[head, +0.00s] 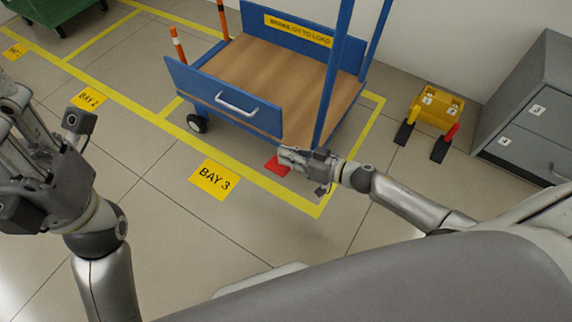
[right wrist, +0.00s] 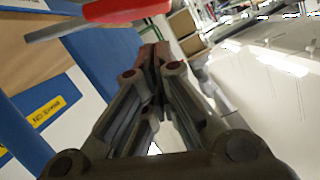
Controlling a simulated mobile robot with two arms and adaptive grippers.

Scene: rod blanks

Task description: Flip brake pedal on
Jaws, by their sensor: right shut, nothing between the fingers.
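The red brake pedal (head: 277,166) is low at the near edge of the blue cart (head: 222,98), close to the floor. In the right wrist view, a red part that looks like the pedal (right wrist: 125,9) crosses the top, beyond the fingertips. My right gripper (head: 284,155) is shut and empty, with its fingertips right beside the pedal, partly covering it in the head view. Contact cannot be told. The right fingers (right wrist: 152,58) lie together in the wrist view. My left gripper (head: 40,145) is at the left edge, away from the cart; its fingertips are not clear.
The cart has a wooden deck (head: 285,78), blue posts and a yellow sign (head: 298,30). It stands inside yellow floor lines by the BAY 3 mark (head: 215,179). A yellow box (head: 436,108) with yellow and red levers and a grey cabinet (head: 530,110) are at the right.

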